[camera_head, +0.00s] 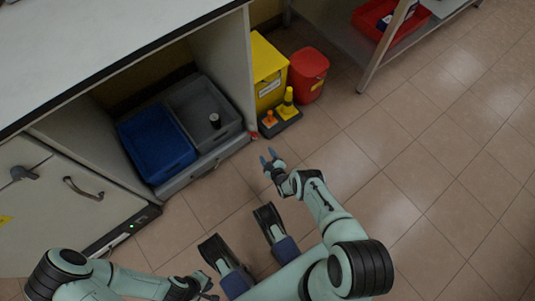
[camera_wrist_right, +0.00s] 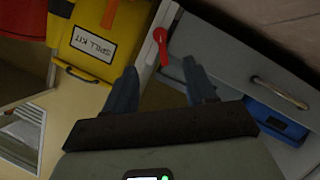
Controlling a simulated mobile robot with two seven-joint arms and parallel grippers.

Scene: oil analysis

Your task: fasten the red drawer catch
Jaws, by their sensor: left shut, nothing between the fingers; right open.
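The red drawer catch (camera_wrist_right: 161,46) shows in the right wrist view on the pale cabinet edge, beside the end of the grey drawer front (camera_wrist_right: 215,50). Its lever lies along that edge; I cannot tell if it overlaps the drawer. In the head view the catch (camera_head: 254,135) is a small red spot at the drawer's right end (camera_head: 208,164). My right gripper (camera_head: 269,156) is open and empty, just in front of the catch, its fingers (camera_wrist_right: 160,78) either side of it in the wrist picture, apparently not touching. My left gripper (camera_head: 208,287) is shut and empty, low in the head view.
A blue bin (camera_head: 158,150) and a grey bin (camera_head: 222,100) sit behind the drawer front. A yellow spill kit box (camera_head: 268,75), a red bucket (camera_head: 309,75) and a dark tray with bottles (camera_head: 283,120) stand right of the cabinet. The tiled floor at right is clear.

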